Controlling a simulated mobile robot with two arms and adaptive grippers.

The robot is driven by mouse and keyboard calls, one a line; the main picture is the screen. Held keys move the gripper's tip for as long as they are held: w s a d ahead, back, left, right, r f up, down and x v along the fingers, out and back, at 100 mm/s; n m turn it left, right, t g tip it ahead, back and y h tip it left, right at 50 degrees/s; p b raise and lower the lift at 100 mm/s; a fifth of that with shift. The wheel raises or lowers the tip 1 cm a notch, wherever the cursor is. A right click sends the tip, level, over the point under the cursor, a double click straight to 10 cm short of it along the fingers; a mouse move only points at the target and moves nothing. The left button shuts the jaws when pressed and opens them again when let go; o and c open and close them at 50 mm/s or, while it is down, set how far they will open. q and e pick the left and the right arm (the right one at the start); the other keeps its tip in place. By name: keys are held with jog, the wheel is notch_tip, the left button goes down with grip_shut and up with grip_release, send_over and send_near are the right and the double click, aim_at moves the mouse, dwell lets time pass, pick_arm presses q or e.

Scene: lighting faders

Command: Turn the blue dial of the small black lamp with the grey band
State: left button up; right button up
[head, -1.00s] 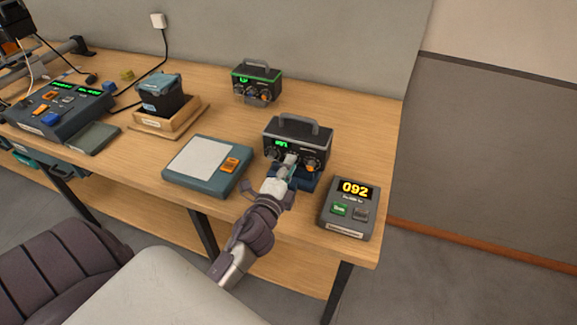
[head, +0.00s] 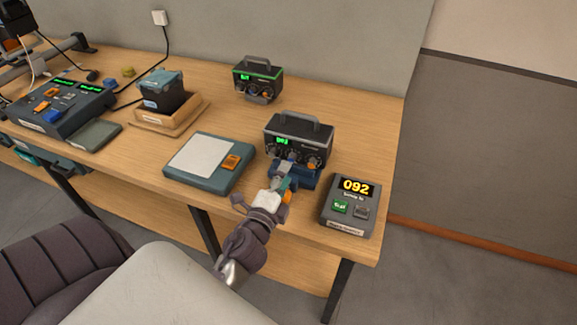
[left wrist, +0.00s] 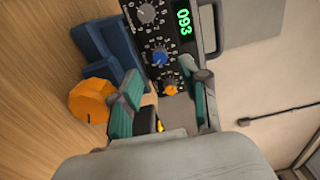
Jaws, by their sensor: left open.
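The small black lamp box with the grey band (head: 299,130) stands on a blue stand (head: 312,178). In the left wrist view its front face (left wrist: 180,45) carries a grey dial (left wrist: 147,14), the blue dial (left wrist: 160,57) and an orange dial (left wrist: 170,89). Its green display (left wrist: 184,22) reads 093. My left gripper (head: 284,174) is open in front of the lamp; in the wrist view its teal fingers (left wrist: 168,85) are apart, with the blue dial beyond them and nothing visibly held. My right gripper is not in view.
A grey unit (head: 349,207) at right shows 092 in yellow. A similar lamp with a green band (head: 258,80) stands behind. A flat pad (head: 208,162) lies left. An orange faceted object (left wrist: 91,102) shows beside a finger in the wrist view.

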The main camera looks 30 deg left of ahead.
pick_arm(q)
jog(key=shift+v, duration=1.5)
